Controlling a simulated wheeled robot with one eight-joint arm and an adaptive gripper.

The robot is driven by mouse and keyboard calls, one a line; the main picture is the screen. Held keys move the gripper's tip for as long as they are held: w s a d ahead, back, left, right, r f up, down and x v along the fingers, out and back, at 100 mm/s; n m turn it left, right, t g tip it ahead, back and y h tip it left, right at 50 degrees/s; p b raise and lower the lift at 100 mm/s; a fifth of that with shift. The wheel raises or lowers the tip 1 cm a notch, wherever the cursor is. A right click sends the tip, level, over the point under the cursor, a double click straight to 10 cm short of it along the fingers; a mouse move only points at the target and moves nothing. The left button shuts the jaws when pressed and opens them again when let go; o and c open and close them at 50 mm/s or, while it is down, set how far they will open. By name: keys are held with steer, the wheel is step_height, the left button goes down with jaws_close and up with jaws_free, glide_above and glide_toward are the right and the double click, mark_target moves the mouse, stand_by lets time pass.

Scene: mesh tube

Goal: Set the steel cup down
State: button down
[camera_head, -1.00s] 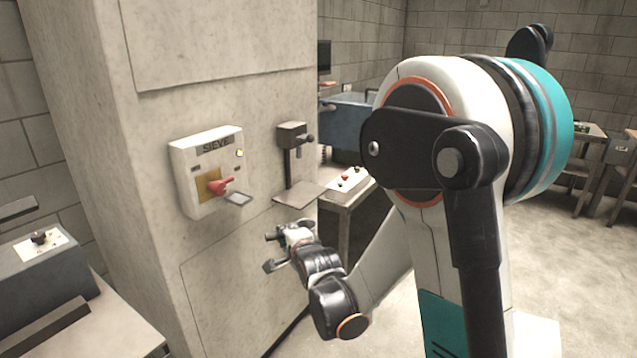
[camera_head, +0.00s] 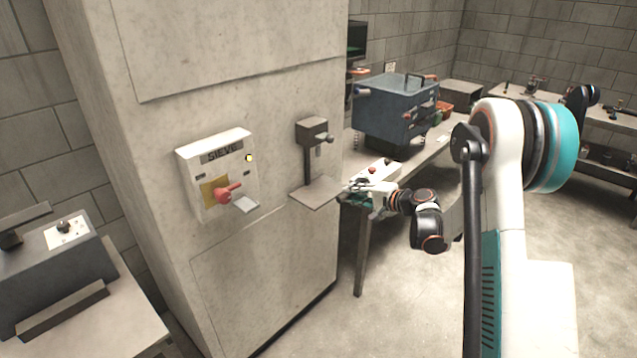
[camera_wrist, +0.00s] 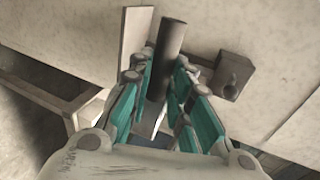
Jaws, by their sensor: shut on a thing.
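My gripper (camera_wrist: 160,76) has its teal fingers on both sides of a dark grey cylinder, which I take for the steel cup (camera_wrist: 172,38), and is shut on it. The cylinder's far end reaches past the fingertips. In the head view my gripper (camera_head: 366,187) is small, just right of the wall unit's shelf and in front of the table edge. The cup cannot be made out there. I cannot tell whether the cup touches anything beneath it.
The wall unit (camera_head: 312,131) has a small shelf (camera_head: 316,194) below it. Left of it is the SIEVE panel (camera_head: 216,172) with a red handle. A table (camera_head: 431,157) carries a blue box (camera_head: 388,110) and a white button box (camera_head: 376,172). Open floor lies at lower right.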

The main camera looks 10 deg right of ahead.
steer(key=shift+w+r, duration=0.5)
steer(key=r+b+x, duration=0.1)
steer(key=x, duration=0.5)
steer(key=b+x, duration=0.2)
steer(key=x, duration=0.4)
steer(key=a+r+b+x, duration=0.1)
steer(key=x, duration=0.5)
steer(key=shift+w+a+r, duration=0.15)
steer(key=shift+w+a, duration=0.15)
steer(key=shift+w, duration=0.05)
steer(key=f+b, duration=0.1)
steer(key=f, duration=0.1)
steer(key=f+b, duration=0.1)
steer(key=f, duration=0.1)
steer(key=shift+w+a+f, duration=0.1)
steer(key=shift+w, duration=0.1)
